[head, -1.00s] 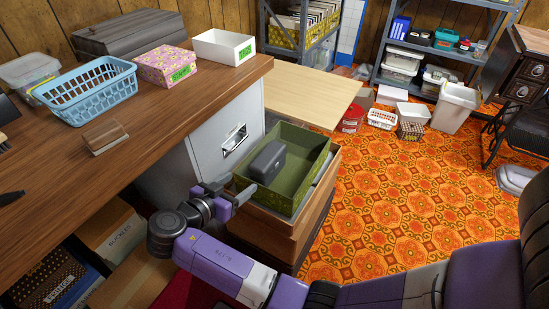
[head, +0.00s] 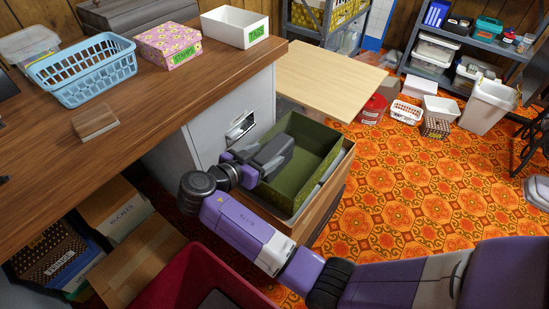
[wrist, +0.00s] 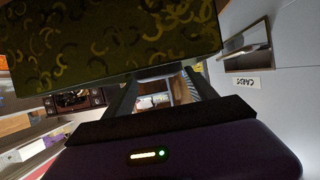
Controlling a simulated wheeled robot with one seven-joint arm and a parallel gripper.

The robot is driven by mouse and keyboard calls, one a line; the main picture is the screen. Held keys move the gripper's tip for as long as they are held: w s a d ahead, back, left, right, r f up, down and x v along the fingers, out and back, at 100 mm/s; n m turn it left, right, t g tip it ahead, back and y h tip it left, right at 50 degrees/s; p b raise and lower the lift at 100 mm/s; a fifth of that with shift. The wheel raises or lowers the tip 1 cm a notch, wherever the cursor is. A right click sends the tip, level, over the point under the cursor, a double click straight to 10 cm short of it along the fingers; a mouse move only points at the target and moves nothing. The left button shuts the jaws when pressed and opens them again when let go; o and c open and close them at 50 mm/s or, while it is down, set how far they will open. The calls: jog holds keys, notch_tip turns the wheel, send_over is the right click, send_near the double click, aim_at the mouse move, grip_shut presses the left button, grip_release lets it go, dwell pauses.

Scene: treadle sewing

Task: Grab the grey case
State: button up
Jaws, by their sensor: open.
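The grey case (head: 281,147) is a dark, rounded block inside the green patterned box (head: 317,158), at its near left side. My gripper (head: 264,161) is at the box's left rim, with its fingers overlapping the case in the head view. I cannot tell whether the fingers touch the case or straddle it. In the wrist view my gripper (wrist: 160,76) is open, its two dark fingers apart with background showing between them. The box's patterned outer wall (wrist: 110,40) fills the top there, and the case cannot be made out.
The box sits in an open wooden drawer (head: 325,207) beside a grey cabinet (head: 205,140). The wooden worktop (head: 150,105) at left carries a blue basket (head: 85,72), a pink box (head: 167,46) and a white bin (head: 234,27). Orange patterned floor (head: 420,190) is open at right.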

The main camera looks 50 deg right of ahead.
aim_at(274, 150)
jog(key=b+x, duration=0.1)
jog(key=x, duration=0.4)
jog(key=shift+w+f+b, duration=0.1)
jog(key=shift+f+b, duration=0.05)
jog(key=shift+b, duration=0.15)
grip_shut()
